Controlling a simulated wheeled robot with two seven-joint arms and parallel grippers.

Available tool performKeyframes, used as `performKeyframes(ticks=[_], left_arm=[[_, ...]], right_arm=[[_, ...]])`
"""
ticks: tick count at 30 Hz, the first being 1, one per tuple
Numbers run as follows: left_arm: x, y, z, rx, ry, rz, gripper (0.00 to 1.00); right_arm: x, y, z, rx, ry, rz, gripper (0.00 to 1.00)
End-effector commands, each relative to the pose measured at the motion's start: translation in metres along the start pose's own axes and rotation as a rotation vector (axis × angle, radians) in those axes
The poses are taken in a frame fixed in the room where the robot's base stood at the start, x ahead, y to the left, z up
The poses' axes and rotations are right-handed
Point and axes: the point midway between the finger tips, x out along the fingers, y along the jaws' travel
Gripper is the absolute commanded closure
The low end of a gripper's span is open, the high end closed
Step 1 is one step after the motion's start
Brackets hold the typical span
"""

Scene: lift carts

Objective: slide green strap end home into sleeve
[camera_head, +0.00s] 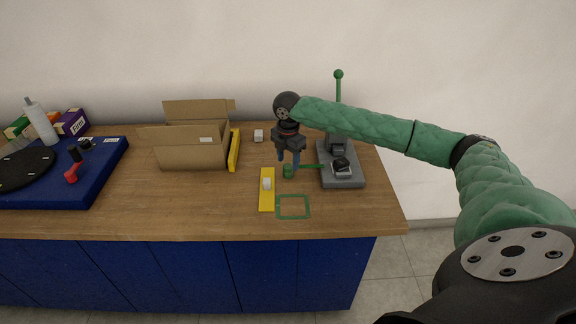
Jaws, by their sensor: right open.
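A thin green strap (311,166) runs left from the grey device (343,178) at the right end of the bench. A small green cylindrical piece (287,171) is at the strap's left end; I cannot tell whether it is the strap end or a grip on it. My right gripper (289,161) points down directly over this green piece, its two fingers apart. Whether they touch it is unclear. I cannot make out the sleeve for certain; a dark and silver part (341,167) sits on the grey device's base. My left gripper is not in view.
A green lever (338,100) rises behind my right arm. An open cardboard box (192,148) and blue platform (100,182) stand left. The front middle bench is clear.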

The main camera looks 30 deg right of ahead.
Motion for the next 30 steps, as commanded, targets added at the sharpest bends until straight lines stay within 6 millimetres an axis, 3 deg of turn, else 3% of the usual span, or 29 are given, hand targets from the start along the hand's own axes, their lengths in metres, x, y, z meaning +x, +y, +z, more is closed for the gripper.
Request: performKeyframes(ticks=[9,21,29,30], left_arm=[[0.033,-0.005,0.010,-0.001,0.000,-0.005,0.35],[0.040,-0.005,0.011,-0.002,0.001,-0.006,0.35],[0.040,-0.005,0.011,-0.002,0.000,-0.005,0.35],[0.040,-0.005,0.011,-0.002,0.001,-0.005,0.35]], right_arm=[[0.035,0.000,0.000,0.001,0.000,-0.001,0.48],[0.042,0.000,0.001,0.001,-0.001,0.000,0.48],[0.042,0.000,0.000,0.000,-0.001,0.000,0.99],[0.042,0.000,0.000,0.000,-0.001,0.000,1.00]])
